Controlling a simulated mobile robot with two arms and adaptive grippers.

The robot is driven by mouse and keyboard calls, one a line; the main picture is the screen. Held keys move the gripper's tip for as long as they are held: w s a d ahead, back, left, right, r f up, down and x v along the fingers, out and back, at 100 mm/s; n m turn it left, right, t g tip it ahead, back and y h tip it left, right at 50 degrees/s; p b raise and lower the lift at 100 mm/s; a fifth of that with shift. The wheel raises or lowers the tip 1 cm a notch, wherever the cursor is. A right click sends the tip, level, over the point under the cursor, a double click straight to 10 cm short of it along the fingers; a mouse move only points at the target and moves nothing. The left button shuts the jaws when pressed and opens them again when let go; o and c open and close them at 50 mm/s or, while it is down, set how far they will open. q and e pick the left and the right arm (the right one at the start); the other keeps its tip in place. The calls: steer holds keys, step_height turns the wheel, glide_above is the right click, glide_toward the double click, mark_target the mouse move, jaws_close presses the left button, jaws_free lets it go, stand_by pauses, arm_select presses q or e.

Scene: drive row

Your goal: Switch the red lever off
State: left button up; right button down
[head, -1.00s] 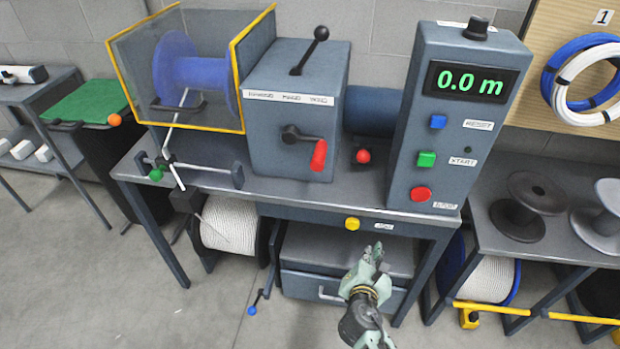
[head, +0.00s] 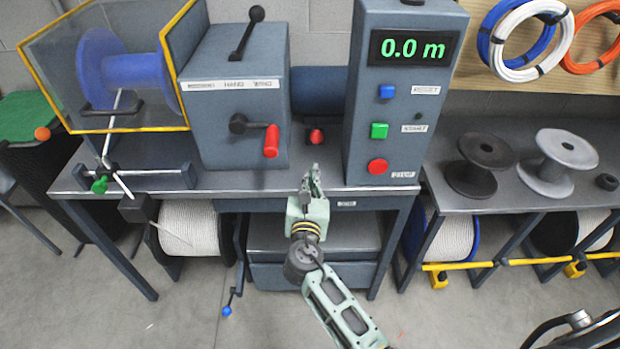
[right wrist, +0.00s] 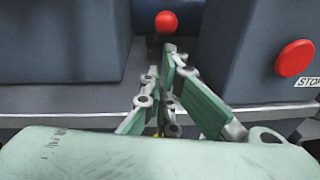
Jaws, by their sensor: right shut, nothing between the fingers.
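In the right wrist view the ball (right wrist: 166,22) is straight beyond my fingertips. My right gripper (head: 313,175) is shut and empty at the bench's front edge, below the ball in the head view. A gap to the ball seems to remain, but contact is hard to judge. My left gripper is out of view.
A control box (head: 393,120) with a red stop button (head: 377,167) and a 0.0 m display stands to the right of my gripper. The grey housing (head: 240,110), with a black-knobbed lever (head: 248,32) on top, stands left. A reel guard (head: 107,70) is further left.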

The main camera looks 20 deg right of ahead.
mark_target(313, 135)
steer(key=x, duration=0.7)
steer(key=shift+w, duration=0.1)
steer(key=shift+w+r+g+p, duration=0.1)
steer(key=shift+r+g+p, duration=0.4)
steer(key=shift+r+p, duration=1.2)
steer(key=r+p, duration=0.1)
steer(key=p, duration=0.2)
steer(key=w+r+p, duration=0.1)
steer(key=r+p, duration=0.1)
steer(key=p, duration=0.2)
steer(key=shift+w+d+y+p, duration=0.1)
steer(key=shift+d+y+p, duration=0.15)
steer(key=shift+y+p, duration=0.05)
steer(key=w+r+p, duration=0.2)
steer(key=r, duration=0.1)
steer(key=shift+w+d+r+p, duration=0.1)
steer(key=shift+w+d+p, duration=0.05)
steer(key=shift+d+p, duration=0.2)
steer(key=shift+w+d+r, duration=0.25)
steer(key=shift+w+r, duration=0.4)
steer(key=shift+w, duration=0.2)
steer(key=shift+p, duration=0.35)
